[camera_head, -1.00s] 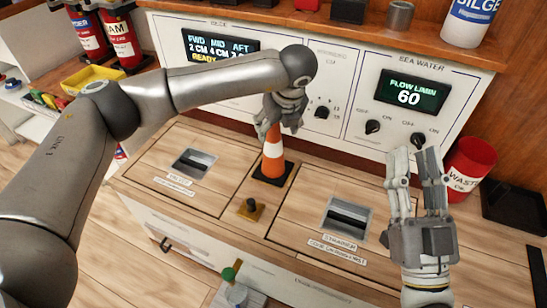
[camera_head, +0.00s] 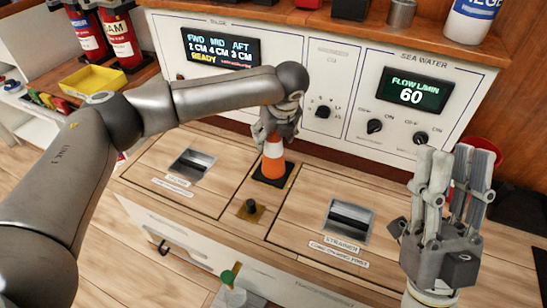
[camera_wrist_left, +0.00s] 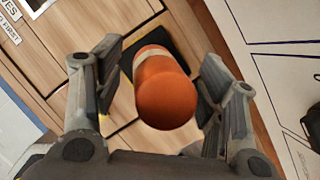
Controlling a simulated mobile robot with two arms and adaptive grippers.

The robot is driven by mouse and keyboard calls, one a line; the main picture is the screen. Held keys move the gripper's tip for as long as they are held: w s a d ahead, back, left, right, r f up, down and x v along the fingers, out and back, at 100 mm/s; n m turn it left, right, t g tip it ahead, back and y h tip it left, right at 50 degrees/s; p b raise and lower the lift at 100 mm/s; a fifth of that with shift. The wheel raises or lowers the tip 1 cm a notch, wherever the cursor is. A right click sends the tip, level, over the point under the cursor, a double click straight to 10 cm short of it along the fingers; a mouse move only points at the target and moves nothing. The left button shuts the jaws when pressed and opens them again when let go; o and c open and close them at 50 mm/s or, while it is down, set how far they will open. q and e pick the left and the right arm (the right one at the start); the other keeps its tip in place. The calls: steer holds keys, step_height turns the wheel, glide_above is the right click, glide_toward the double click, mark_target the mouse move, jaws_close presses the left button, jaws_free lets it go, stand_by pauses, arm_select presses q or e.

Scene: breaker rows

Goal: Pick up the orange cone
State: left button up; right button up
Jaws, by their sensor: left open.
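The orange cone (camera_head: 273,160) has a white band and a black square base. It stands upright on the wooden counter in front of the panel. My left gripper (camera_head: 272,138) is over the cone's top, coming down from above. In the left wrist view the rounded orange tip of the cone (camera_wrist_left: 166,98) lies between the two open fingers (camera_wrist_left: 160,72), with gaps on both sides. The fingers partly hide the cone's top in the head view. My right gripper (camera_head: 452,180) is raised at the right, fingers up, apart and empty.
The white panel (camera_head: 345,70) with displays and knobs rises close behind the cone. A small black knob on a brass plate (camera_head: 250,209) sits in front of it. Recessed latches (camera_head: 348,221) lie at either side. A yellow tray (camera_head: 92,79) and extinguishers are at the left.

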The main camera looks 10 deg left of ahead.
arm_select(q)
jaws_close()
stand_by(0.3)
steer(key=shift+r, duration=0.15)
